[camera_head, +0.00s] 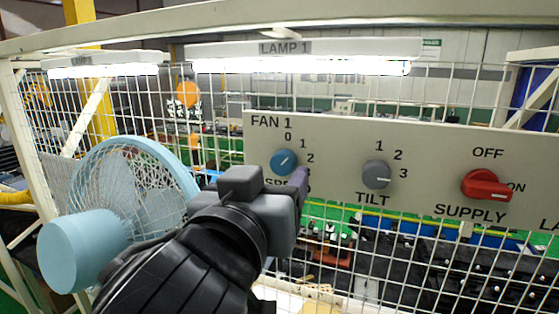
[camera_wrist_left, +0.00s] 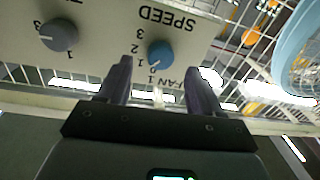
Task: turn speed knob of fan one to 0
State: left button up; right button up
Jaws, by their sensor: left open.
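The blue FAN 1 speed knob (camera_head: 284,161) sits on a beige panel (camera_head: 335,140), with marks 0 to 3 around its upper and right sides. Its pale pointer line slants toward the upper right, near the 1. My left gripper (camera_head: 299,184) is just below the knob in the head view and partly covers the SPEED label. In the left wrist view the picture is upside down; the knob (camera_wrist_left: 160,54) shows between the open fingertips of my left gripper (camera_wrist_left: 159,64). I see no contact with it. My right gripper is not in view.
A grey TILT knob (camera_head: 376,174) and a red SUPPLY switch (camera_head: 486,186), turned toward ON, are to the right on the panel. A light blue fan (camera_head: 85,249) stands at the left. White wire mesh surrounds the panel. A lit lamp (camera_head: 300,66) hangs above.

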aim_at(282, 167)
pick_arm(q)
jog(key=shift+p+x, duration=0.5)
jog(key=shift+x, duration=1.65)
jog(key=shift+c, duration=0.4)
jog(key=c, duration=1)
